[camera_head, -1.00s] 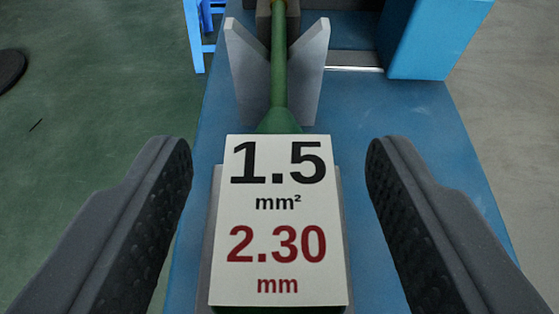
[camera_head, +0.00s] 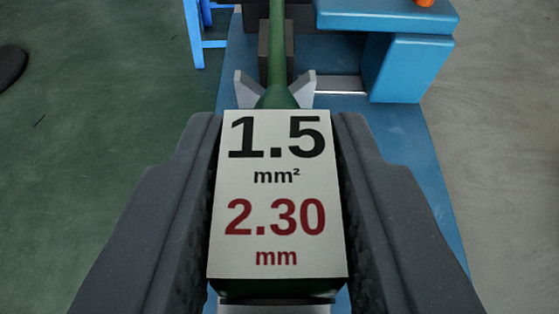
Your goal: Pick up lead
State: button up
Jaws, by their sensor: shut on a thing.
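The lead has a green block-shaped end with a white label (camera_head: 277,195) reading 1.5 mm² and 2.30 mm. Its green cable (camera_head: 278,50) runs from the block toward the top of the picture. My gripper (camera_head: 277,190) is shut on the block, one dark finger against each side. The inner faces of the fingers are mostly hidden against the block. A grey V-shaped holder (camera_head: 248,88) stands beyond the block, and the cable passes between its two plates. The far end of the cable is out of view.
A blue bench (camera_head: 400,160) lies under the lead. A blue machine housing (camera_head: 400,65) stands at the upper right, with an orange part (camera_head: 424,3) on top. A blue frame (camera_head: 197,35) stands at the upper left. Open floor lies on both sides.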

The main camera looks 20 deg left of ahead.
jog(key=shift+s+a, duration=0.25)
jog(key=shift+s, duration=0.6)
jog(key=s+a+b, duration=0.1)
jog(key=s+b, duration=0.2)
jog(key=s, duration=0.4)
jog(key=s+a+r+b, duration=0.1)
jog(key=s+a+b, duration=0.1)
jog(key=s, duration=0.4)
jog(key=shift+s+b, duration=0.4)
